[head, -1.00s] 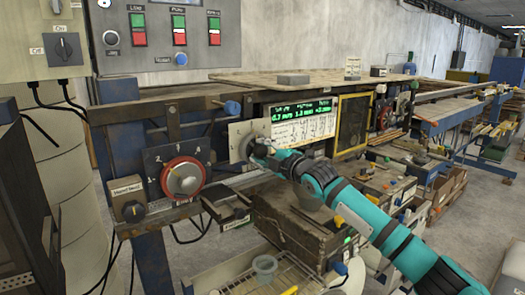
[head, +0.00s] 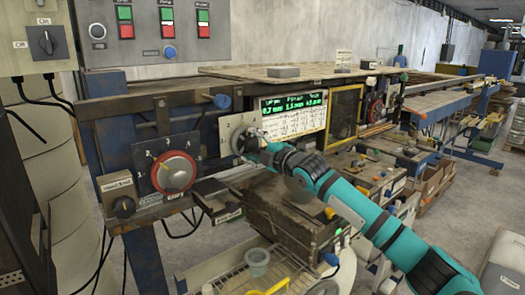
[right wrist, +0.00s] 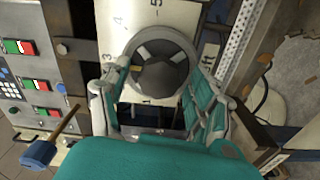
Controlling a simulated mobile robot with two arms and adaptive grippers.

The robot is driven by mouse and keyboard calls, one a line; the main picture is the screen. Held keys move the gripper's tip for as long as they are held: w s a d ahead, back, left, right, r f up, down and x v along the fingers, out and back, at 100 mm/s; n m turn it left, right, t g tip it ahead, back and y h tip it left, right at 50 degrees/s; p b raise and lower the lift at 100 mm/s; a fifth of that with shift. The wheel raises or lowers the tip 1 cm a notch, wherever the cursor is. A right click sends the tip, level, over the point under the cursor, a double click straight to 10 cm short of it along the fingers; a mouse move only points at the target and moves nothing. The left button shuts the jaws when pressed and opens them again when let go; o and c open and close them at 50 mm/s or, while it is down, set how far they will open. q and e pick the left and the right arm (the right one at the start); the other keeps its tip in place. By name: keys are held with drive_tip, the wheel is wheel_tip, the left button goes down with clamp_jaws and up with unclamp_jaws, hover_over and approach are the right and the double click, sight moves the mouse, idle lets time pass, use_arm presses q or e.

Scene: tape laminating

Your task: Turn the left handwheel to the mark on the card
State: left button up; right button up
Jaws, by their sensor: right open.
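A grey round handwheel (right wrist: 160,68) with spokes and a small yellow mark shows in the right wrist view, in front of a pale plate (right wrist: 115,25) with numbers. In the head view this pale plate (head: 232,125) is on the machine's front, left of the display, and my gripper hides most of the wheel. My right gripper (head: 250,146) is at the wheel. In the right wrist view its fingers (right wrist: 163,75) are open, one on each side of the wheel; I cannot tell whether they touch it. A white card (head: 293,122) sits under the green-lit display; its writing is too small to read.
A red-ringed dial (head: 175,173) is on a dark plate left of the gripper. A yellow-framed window (head: 345,115) is right of the card. A wooden crate (head: 270,215) stands below my right arm.

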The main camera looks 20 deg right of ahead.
drive_tip(key=v, duration=1.1)
drive_tip(key=shift+s, duration=0.35)
drive_tip(key=shift+d, duration=0.1)
